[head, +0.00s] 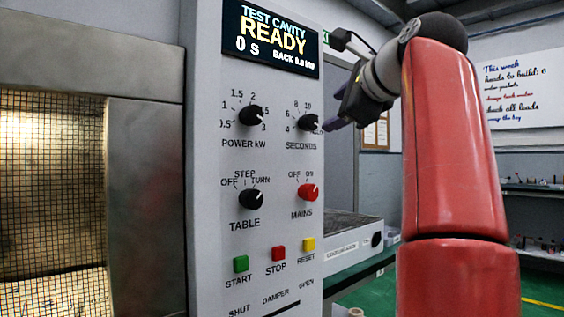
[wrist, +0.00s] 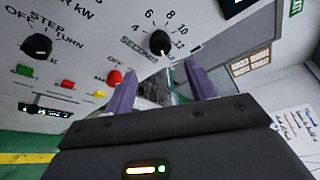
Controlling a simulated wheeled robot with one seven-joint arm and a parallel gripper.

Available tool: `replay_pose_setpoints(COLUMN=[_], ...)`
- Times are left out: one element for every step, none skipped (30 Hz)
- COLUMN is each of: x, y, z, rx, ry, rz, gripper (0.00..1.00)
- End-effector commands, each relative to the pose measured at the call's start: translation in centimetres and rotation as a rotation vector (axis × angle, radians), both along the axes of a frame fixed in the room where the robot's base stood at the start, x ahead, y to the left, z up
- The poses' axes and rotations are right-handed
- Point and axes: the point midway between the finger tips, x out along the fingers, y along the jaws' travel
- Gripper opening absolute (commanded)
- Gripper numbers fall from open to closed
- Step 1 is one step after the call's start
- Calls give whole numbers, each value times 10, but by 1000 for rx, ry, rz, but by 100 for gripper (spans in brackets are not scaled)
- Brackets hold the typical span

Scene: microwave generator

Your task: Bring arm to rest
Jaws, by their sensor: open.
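My red arm (head: 452,150) rises on the right of the head view and bends over toward the control panel (head: 212,200). My gripper (head: 335,122) is at the panel's right edge, close to the SECONDS knob (head: 308,122). In the wrist view my gripper (wrist: 160,88) has two purple fingers spread apart with nothing between them. The SECONDS knob (wrist: 160,42) shows just beyond and above the fingers. From these views I cannot tell whether a finger touches the knob.
The display (head: 270,38) reads TEST CAVITY READY, 0 S. The red MAINS knob (head: 308,192) and START button (head: 240,264) sit lower on the panel. A meshed cavity window (head: 50,190) is at left. A grey box (head: 350,240) stands behind the panel. A whiteboard (head: 520,90) hangs behind.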

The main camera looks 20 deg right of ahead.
Motion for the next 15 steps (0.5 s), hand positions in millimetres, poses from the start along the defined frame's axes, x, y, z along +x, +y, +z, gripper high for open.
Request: replay_pose_setpoints(x=[0,0,0,0,-1,-2,-3,-3,-5,-5,-6,-7,-8,-8,-9], y=[0,0,0,-1,-1,-3,-4,-5,-7,-8,-8,-8,-7,-4,-1], z=[0,0,0,-1,-2,-4,-7,-11,-17,-24,-32,-45,-55,-67,-83], rx=[0,0,-1,-3,-6,-13,-22,-35,-54,-73,-96,-132,-164,-195,-239], ry=[0,0,1,2,5,9,14,22,36,49,65,89,108,128,157], rz=[0,0,1,1,2,4,7,10,19,26,35,52,66,83,106], gripper=[56,56,56,56,56,56,56,56,56,56,56,56,56,56,56])
